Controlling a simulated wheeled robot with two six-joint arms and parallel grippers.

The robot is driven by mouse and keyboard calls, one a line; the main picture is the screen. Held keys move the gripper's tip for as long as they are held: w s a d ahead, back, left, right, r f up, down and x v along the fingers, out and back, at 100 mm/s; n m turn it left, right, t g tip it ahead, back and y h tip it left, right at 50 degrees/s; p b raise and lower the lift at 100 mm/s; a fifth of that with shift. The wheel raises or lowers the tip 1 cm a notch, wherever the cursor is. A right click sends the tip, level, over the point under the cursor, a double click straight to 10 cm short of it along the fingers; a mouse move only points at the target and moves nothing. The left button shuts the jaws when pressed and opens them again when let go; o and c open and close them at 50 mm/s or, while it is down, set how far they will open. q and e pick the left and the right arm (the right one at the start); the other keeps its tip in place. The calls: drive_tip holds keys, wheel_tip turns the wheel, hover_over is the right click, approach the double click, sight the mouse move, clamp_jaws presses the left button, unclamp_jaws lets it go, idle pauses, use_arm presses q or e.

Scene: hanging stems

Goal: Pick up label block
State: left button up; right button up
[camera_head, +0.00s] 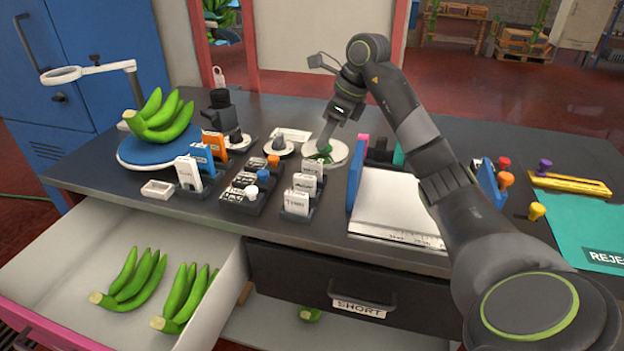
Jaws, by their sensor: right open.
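Several small white label blocks stand in dark holders at the table's middle. The front one (297,202) seems to read "THIN"; two more (305,183) (312,168) stand in a row behind it, their print too small to read. My right arm comes in from the lower right and arches over the table. My right gripper (325,143) points down above a pale round dish (338,152), behind the label blocks and apart from them. It is open; I see no block between its fingers. My left gripper is not in view.
Stamps with coloured knobs (251,192) and upright coloured cards (188,173) stand left of the blocks. Bananas lie on a blue round stand (125,155) and in the open drawer (60,262). A paper stack (395,205) lies right, a teal mat (590,225) farther right.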

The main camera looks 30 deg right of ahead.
sight(312, 162)
drive_tip(key=p+x, duration=0.1)
drive_tip(key=x, duration=0.8)
drive_tip(key=shift+a+f, duration=0.15)
clamp_jaws()
